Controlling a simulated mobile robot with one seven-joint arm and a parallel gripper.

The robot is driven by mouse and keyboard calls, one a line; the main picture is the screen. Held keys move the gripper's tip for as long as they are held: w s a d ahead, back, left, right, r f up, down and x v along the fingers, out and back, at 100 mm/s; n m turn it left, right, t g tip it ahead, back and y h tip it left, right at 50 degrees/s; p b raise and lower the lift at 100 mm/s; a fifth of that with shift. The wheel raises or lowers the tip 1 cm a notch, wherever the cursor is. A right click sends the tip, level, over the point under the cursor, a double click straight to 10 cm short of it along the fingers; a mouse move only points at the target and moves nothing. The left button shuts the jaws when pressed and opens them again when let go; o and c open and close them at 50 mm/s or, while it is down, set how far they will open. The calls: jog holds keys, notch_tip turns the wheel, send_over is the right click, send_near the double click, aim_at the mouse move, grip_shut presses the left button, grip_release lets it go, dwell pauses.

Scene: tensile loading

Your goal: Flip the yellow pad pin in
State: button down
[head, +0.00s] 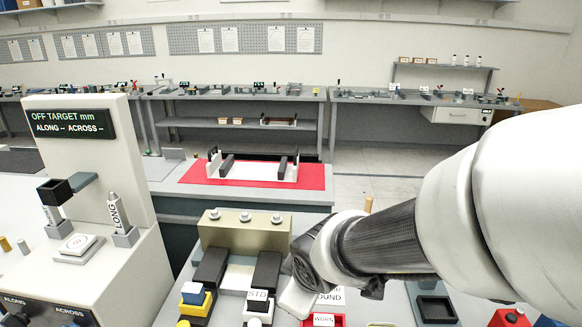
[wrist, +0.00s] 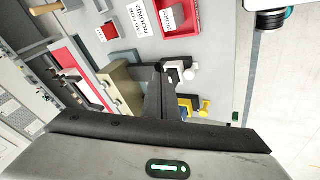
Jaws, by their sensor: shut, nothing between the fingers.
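In the wrist view, a yellow knob (wrist: 205,107) and a blue block (wrist: 183,113) show right of the fingers. I cannot tell which part is the pin. My gripper (wrist: 158,76) is shut and empty, near the yellow parts; contact cannot be told. In the head view my arm hides its fingertips.
A beige block (head: 245,231) with round knobs lies behind the rails. A red tray (wrist: 180,17) and a round-marked label (wrist: 137,18) lie nearby. A panel with a display (head: 66,123) stands left.

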jog(key=s+a+f+n+g+y, duration=0.1)
jog(key=s+a+f+n, duration=0.3)
jog(key=a, duration=0.5)
jog(key=s+a+f+n+g+y, duration=0.2)
jog(key=s+a+f+n+y, duration=0.1)
jog(key=a, duration=0.6)
jog(key=shift+s+f+n+y+p, duration=0.4)
jog(key=shift+s+f+n, duration=0.4)
jog(key=shift+n, duration=0.1)
jog(key=b+x, duration=0.3)
jog(key=x, duration=0.7)
jog(key=shift+s+f, duration=0.1)
jog(key=shift+f, duration=0.2)
jog(key=shift+w+a+r+p, duration=0.15)
jog(key=shift+w+a+p, duration=0.15)
jog(key=shift+w, duration=0.3)
jog(key=shift+w+a+r+p, duration=0.1)
jog(key=shift+w+a+p, duration=0.2)
jog(key=shift+w, duration=0.35)
jog(key=shift+w+a+f, duration=0.1)
jog(key=shift+w+a, duration=0.1)
jog(key=shift+w, duration=0.4)
